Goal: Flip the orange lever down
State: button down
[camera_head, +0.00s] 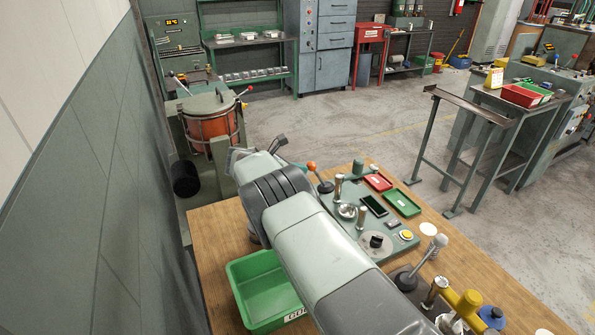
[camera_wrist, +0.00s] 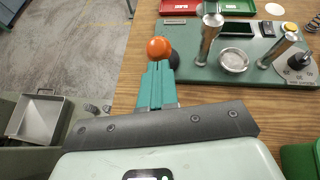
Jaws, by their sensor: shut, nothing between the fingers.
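The orange lever's ball knob (camera_head: 311,165) sits on a dark shaft at the far left corner of the green coiler plate (camera_head: 345,222). The shaft leans up and to the left from its base. In the wrist view the orange knob (camera_wrist: 159,48) is just beyond the tips of my gripper (camera_wrist: 156,66), with its dark base behind to the right. My gripper's teal fingers are shut together with nothing between them. They appear close to the knob; I cannot tell whether they touch it.
A green bin (camera_head: 255,285) stands left of my arm. A grey-knobbed lever (camera_head: 438,241) stands near the front. The wooden table ends just beyond the orange lever.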

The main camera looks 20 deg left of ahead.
jog(key=w+d+r+g+y, duration=0.1)
jog(key=w+d, duration=0.1)
jog(key=w+d+r+g+y, duration=0.1)
jog(key=d+r+g, duration=0.1)
jog(key=shift+w+r+m+y, duration=0.15)
jog(key=shift+w+m+y, duration=0.15)
jog(key=shift+w+y, duration=0.1)
jog(key=w+d, duration=0.4)
jog(key=shift+w+d+r, duration=0.15)
jog(key=shift+w+r, duration=0.05)
jog(key=shift+r, duration=0.25)
notch_tip(320, 180, up, 10)
send_over(314, 163)
jog(key=s+d, duration=0.1)
jog(key=s, duration=0.1)
jog(key=shift+w+d+r, duration=0.1)
jog(key=shift+d+r, duration=0.05)
jog(key=shift+r, duration=0.45)
